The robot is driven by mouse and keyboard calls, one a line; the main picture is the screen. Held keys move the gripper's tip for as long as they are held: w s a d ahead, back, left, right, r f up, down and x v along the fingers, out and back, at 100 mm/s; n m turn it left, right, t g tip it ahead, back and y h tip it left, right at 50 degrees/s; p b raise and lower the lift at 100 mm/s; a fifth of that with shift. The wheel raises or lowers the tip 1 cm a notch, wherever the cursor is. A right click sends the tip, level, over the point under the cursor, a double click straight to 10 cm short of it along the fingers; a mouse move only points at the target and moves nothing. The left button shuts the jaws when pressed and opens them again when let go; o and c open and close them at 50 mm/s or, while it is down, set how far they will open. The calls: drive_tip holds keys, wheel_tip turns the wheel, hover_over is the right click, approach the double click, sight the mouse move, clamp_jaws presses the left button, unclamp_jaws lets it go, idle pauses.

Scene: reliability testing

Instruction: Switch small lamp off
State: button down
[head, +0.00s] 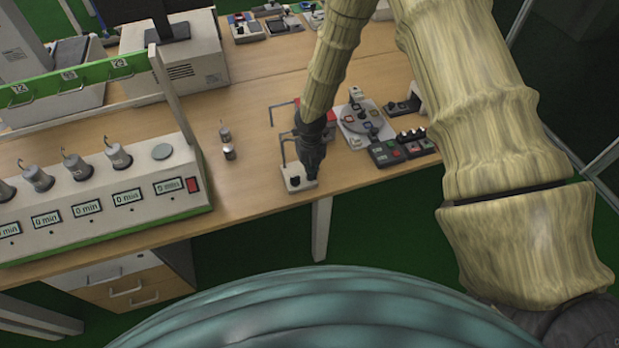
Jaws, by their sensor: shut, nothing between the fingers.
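My gripper (313,174) points down over the front edge of the wooden bench and is shut, with nothing visible in it. Its tip is right beside a small white base (298,184) with a black knob or switch on top. Whether they touch cannot be told. A thin grey bent post (283,150) rises at this base; it looks like the small lamp, but its head is partly hidden behind my gripper. A second bent grey post (271,115) stands behind it. No glow is visible on either.
A control panel (398,149) with coloured buttons and a white plate with parts (360,123) lie to the right. Two small metal cylinders (228,153) stand to the left, near a long timer unit (90,210). The wooden bench (245,190) is clear between them and my gripper.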

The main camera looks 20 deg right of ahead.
drive_tip(key=shift+s+f+b, duration=0.1)
drive_tip(key=shift+f+b, duration=0.2)
drive_tip(key=shift+f, duration=0.4)
idle(0.5)
drive_tip(key=shift+r, duration=0.15)
drive_tip(key=shift+r+p, duration=2.6)
drive_tip(key=shift+r, duration=0.8)
drive_tip(key=s+a+f+m+y+b, duration=0.1)
drive_tip(key=s+f+m+b, duration=0.2)
drive_tip(key=s+f+m, duration=0.6)
drive_tip(key=s+a+f+m+y+b, duration=0.15)
drive_tip(key=s+f+m+b, duration=0.35)
drive_tip(key=s+m, duration=0.55)
drive_tip(key=s+d+f+m+h+b, duration=0.1)
drive_tip(key=s+d+f+m+b, duration=0.1)
drive_tip(key=s+m, duration=0.6)
drive_tip(key=s+d+f+m+h+b, duration=0.1)
drive_tip(key=s+d+f+m+b, duration=0.1)
drive_tip(key=s+m, duration=0.6)
wheel_tip(320, 180, down, 2)
drive_tip(key=shift+s+d+f+m, duration=0.2)
drive_tip(key=shift+s+d+m, duration=0.15)
drive_tip(key=shift+d+m, duration=0.45)
